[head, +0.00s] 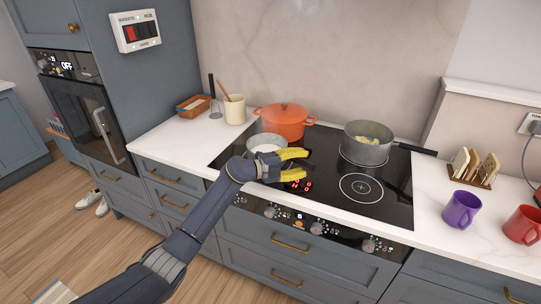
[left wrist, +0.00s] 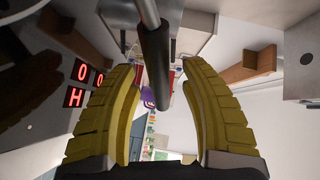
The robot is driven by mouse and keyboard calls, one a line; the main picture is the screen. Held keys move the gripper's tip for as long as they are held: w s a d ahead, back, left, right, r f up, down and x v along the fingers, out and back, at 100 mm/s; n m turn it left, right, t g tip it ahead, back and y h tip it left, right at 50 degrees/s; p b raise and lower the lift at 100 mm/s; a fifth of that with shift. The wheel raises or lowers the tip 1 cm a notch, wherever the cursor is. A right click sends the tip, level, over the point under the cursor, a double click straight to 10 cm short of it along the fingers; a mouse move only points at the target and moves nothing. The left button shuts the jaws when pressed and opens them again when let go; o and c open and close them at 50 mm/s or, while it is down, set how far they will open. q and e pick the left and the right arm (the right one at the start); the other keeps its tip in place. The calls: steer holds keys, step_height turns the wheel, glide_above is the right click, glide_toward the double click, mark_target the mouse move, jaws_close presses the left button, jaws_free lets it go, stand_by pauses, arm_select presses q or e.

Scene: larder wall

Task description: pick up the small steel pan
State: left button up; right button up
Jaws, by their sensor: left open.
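The small steel pan (head: 266,140) sits on the left part of the black hob, in front of the orange pot. My left gripper (head: 304,163) is at its front right, with its yellow fingers apart and pointing right. In the left wrist view a dark handle with a steel stem (left wrist: 157,65) runs down between the open fingers, with gaps on both sides. It looks like the small pan's handle. In the head view the gripper hides that handle.
A larger grey pan (head: 368,154) with food stands on the hob's back right, its handle pointing right. An orange lidded pot (head: 284,124) is behind the small pan. A toast rack (head: 470,173), a purple mug (head: 460,210) and a red mug (head: 522,226) stand on the right counter.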

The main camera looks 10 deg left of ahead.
arm_select(q)
steer(key=shift+c, duration=0.6)
jaws_close()
steer(key=shift+r, duration=0.15)
steer(key=shift+r, duration=0.2)
